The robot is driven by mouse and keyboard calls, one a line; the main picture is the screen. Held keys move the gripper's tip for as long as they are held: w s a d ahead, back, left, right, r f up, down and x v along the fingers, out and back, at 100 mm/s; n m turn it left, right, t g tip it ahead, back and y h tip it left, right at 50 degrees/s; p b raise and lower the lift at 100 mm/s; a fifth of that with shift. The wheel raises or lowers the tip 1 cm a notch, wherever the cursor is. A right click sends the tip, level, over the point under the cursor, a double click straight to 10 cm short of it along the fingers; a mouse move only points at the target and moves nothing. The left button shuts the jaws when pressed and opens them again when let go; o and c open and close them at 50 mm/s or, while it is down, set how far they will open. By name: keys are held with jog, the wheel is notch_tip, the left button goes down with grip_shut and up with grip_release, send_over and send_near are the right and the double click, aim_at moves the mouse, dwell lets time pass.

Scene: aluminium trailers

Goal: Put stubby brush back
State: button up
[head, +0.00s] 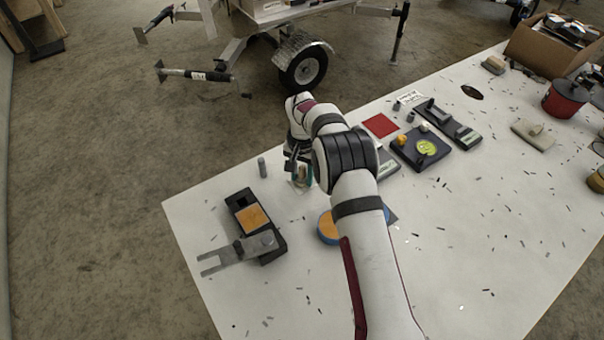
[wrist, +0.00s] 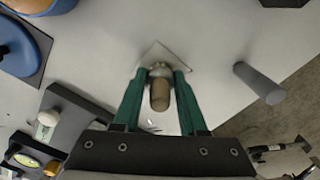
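The stubby brush (wrist: 159,95) is a short tan cylinder with a metallic collar, seen nearly end-on in the wrist view. My gripper (wrist: 161,73) has two green fingers, one on each side of the collar, and they appear to touch it. A small pale square (wrist: 166,54) lies on the table behind the brush. I cannot tell whether the brush touches it. In the head view my gripper (head: 299,174) is low over the table near its left edge, and the arm partly hides it and the brush.
A grey upright cylinder (wrist: 260,83) stands right of the gripper in the wrist view. A black tray with an orange pad (head: 252,217) and a forked metal piece (head: 237,253) lie nearby. A blue-and-orange round thing (head: 327,228) is partly behind my arm. The front table area is mostly clear.

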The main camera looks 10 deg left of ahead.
aim_at(302, 167)
jog(key=o, duration=0.4)
notch_tip(302, 167, up, 12)
jog(key=shift+r, duration=0.1)
jog(key=shift+d+r, duration=0.1)
jog(key=shift+r, duration=0.15)
jog(key=s+d+r+m+y, duration=0.1)
jog(key=s+d+r, duration=0.5)
jog(key=s+d, duration=0.15)
jog(key=s+d+r+m, duration=0.1)
jog(key=s+d+r, duration=0.5)
jog(key=s, duration=0.3)
jog(key=shift+m+y, duration=0.4)
jog(key=shift+m, duration=0.3)
jog(key=s+d+f, duration=0.1)
jog(key=s, duration=0.5)
jog(key=s+d+f, duration=0.1)
jog(key=s, duration=0.6)
jog(key=s+d+f, duration=0.1)
jog(key=s, duration=0.5)
jog(key=shift+s+d+f, duration=0.3)
jog(key=shift+s+d, duration=0.05)
jog(key=shift+d, duration=0.05)
